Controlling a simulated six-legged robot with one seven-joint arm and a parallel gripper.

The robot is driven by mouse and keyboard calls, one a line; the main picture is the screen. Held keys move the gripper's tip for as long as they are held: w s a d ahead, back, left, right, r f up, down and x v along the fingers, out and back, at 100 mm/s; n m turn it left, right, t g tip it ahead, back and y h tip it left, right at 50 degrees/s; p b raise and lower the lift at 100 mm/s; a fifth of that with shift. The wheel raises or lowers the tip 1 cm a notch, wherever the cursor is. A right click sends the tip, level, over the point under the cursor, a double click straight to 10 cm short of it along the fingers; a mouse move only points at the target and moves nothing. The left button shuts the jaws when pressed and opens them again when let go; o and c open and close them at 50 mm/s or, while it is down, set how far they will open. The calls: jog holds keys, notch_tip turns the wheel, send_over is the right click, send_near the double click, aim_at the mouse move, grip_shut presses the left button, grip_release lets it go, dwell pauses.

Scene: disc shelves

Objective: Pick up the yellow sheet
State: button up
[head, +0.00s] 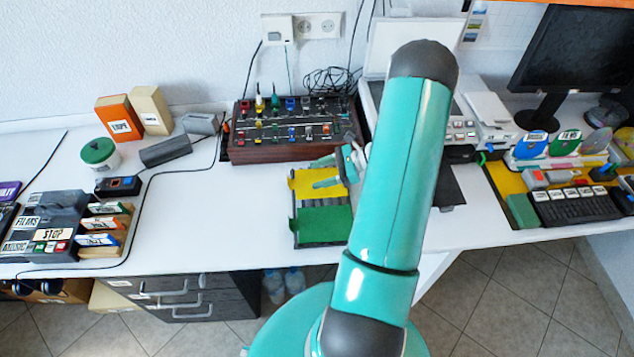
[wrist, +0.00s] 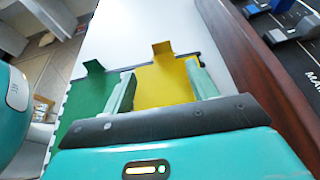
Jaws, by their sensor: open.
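The yellow sheet (head: 308,184) lies on a dark tray (head: 294,212) on the white desk, behind a green sheet (head: 324,225) on the same tray. In the wrist view the yellow sheet (wrist: 163,84) has a raised tab at its far edge and the green sheet (wrist: 88,102) lies to its left. My gripper (wrist: 160,88) is open, with its two fingers apart on either side of the yellow sheet's near part. In the head view my gripper (head: 335,172) is over the yellow sheet and hides part of it. I cannot tell whether the fingers touch the sheet.
A dark panel with coloured switches (head: 290,128) stands just behind the tray; its brown side (wrist: 258,75) is close on the right in the wrist view. The desk left of the tray is clear.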

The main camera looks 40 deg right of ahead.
aim_at(290, 182)
jog(key=x, duration=0.8)
jog(key=shift+w+d+r, duration=0.1)
jog(key=shift+w, duration=0.05)
jog(key=c, duration=1.1)
